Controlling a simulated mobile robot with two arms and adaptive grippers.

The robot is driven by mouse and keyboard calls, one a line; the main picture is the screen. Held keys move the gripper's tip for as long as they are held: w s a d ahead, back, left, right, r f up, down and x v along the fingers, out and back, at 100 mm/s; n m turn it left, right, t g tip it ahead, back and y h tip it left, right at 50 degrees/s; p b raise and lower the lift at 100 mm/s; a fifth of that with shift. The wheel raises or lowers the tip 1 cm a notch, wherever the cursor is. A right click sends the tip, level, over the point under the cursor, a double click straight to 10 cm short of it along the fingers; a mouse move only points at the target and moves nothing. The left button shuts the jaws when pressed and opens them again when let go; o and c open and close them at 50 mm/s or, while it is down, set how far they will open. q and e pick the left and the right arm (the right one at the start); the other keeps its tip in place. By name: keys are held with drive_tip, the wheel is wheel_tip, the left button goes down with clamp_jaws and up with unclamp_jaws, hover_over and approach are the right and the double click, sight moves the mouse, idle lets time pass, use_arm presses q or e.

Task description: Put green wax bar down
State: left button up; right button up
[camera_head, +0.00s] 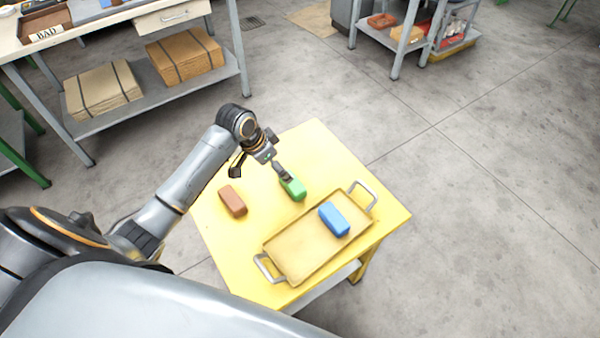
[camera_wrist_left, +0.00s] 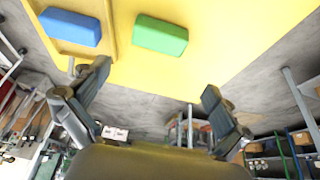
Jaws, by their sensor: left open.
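The blue bar (camera_head: 334,219) sits in the tray (camera_head: 290,258) and also shows in the wrist view (camera_wrist_left: 70,27). My right gripper is not in view.
A brown bar (camera_head: 232,201) lies on the yellow table (camera_head: 318,143) left of the green bar. The tray has raised metal handles (camera_head: 364,193). A workbench (camera_head: 110,32) with cardboard stacks stands at the back left, and a shelf cart (camera_head: 398,45) at the back.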

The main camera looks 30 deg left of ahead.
use_arm(q)
hover_over(292, 182)
drive_tip(key=s+a, duration=0.1)
drive_tip(key=s, duration=0.1)
wheel_tip(292, 182, down, 6)
drive_tip(key=shift+w+f, duration=0.15)
drive_tip(key=shift+f, duration=0.05)
drive_tip(key=shift+w+f, duration=0.2)
drive_tip(key=shift+f, duration=0.15)
drive_tip(key=shift+w+d+f, duration=0.1)
drive_tip(key=shift+f, duration=0.35)
drive_tip(key=x, duration=0.3)
drive_tip(key=shift+w+f, duration=0.1)
drive_tip(key=shift+f, duration=0.1)
drive_tip(key=shift+w+f, duration=0.15)
drive_tip(key=shift+f, duration=0.25)
drive_tip(key=c, duration=0.9)
drive_tip(key=shift+c, duration=0.7)
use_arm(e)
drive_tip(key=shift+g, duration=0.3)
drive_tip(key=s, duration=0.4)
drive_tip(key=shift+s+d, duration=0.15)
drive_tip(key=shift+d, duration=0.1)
